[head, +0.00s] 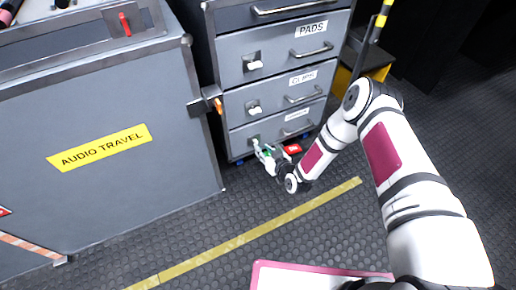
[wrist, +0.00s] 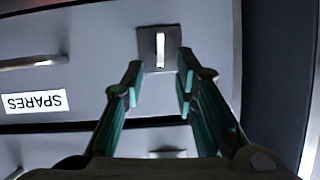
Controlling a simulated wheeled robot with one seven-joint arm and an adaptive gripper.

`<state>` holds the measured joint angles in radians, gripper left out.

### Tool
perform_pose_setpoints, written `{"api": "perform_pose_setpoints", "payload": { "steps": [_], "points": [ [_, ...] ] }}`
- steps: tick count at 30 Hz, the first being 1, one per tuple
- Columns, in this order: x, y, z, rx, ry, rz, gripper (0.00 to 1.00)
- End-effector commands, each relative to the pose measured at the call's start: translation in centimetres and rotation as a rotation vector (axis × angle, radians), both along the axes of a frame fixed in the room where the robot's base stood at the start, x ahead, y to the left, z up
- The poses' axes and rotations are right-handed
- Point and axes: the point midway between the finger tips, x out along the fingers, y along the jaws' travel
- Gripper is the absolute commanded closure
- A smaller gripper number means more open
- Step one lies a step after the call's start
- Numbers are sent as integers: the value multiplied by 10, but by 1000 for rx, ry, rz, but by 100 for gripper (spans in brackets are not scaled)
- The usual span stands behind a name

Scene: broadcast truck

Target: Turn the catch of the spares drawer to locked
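The spares drawer (head: 275,131) is the lowest drawer of the grey cabinet and looks closed. Its upside-down SPARES label (wrist: 34,101) shows in the wrist view. The catch (wrist: 160,47) is a pale narrow tab on a dark square plate, upright in the wrist view. My gripper (wrist: 160,72) is open, with its green-padded fingers either side of the catch's line. The fingertips are close to the plate; I cannot tell whether they touch the tab. In the head view my gripper (head: 262,151) is at the drawer's left side and partly hides the catch.
The drawers above have pale catches lying sideways, on the PADS drawer (head: 254,65) and the CLIPS drawer (head: 254,109). A grey AUDIO TRAVEL case (head: 100,110) with an orange latch (head: 218,106) stands close on the left.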

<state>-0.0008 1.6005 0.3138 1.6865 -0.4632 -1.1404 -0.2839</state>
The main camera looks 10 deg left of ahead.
Motion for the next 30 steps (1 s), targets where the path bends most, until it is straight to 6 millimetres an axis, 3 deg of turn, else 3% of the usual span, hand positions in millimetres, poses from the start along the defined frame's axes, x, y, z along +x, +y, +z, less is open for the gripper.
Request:
{"api": "perform_pose_setpoints", "payload": {
  "steps": [9, 22, 26, 30],
  "points": [
    [35, 26, -19, 0, -1, 0, 73],
    [41, 30, -21, 0, 0, 0, 73],
    [41, 30, -21, 0, 0, 0, 100],
    [41, 30, -21, -1, 1, 0, 100]
  ]
}}
